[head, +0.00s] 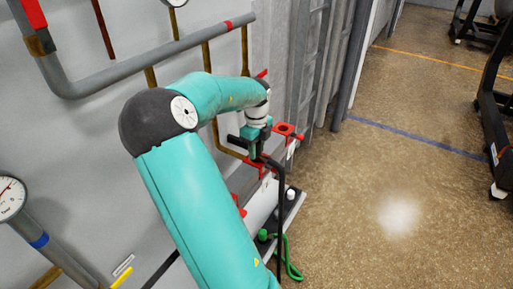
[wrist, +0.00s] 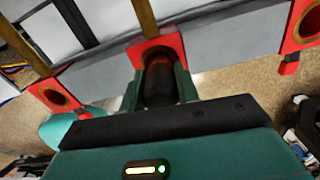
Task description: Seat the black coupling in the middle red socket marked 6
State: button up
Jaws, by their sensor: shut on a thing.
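My gripper (wrist: 160,92) is shut on the black coupling (wrist: 160,84), a ribbed dark cylinder between its two green fingers in the wrist view. The coupling's far end overlaps the middle red socket (wrist: 140,51). I cannot tell whether it has entered the hole or is just in front of it. No number is readable on the socket. In the head view my gripper (head: 254,146) is at the grey rail by the wall, close to the middle red socket (head: 262,163); the coupling is hard to make out there.
A red socket with an empty hole stands on each side: left (wrist: 57,97) and right (wrist: 306,22) in the wrist view. Brown pipes and a grey pipe (head: 150,68) run along the wall. A green hose (head: 291,268) lies below.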

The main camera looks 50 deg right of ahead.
jog(key=o, duration=1.2)
jog(key=shift+o, duration=0.2)
notch_tip(320, 180, up, 14)
jog(key=shift+f, duration=0.15)
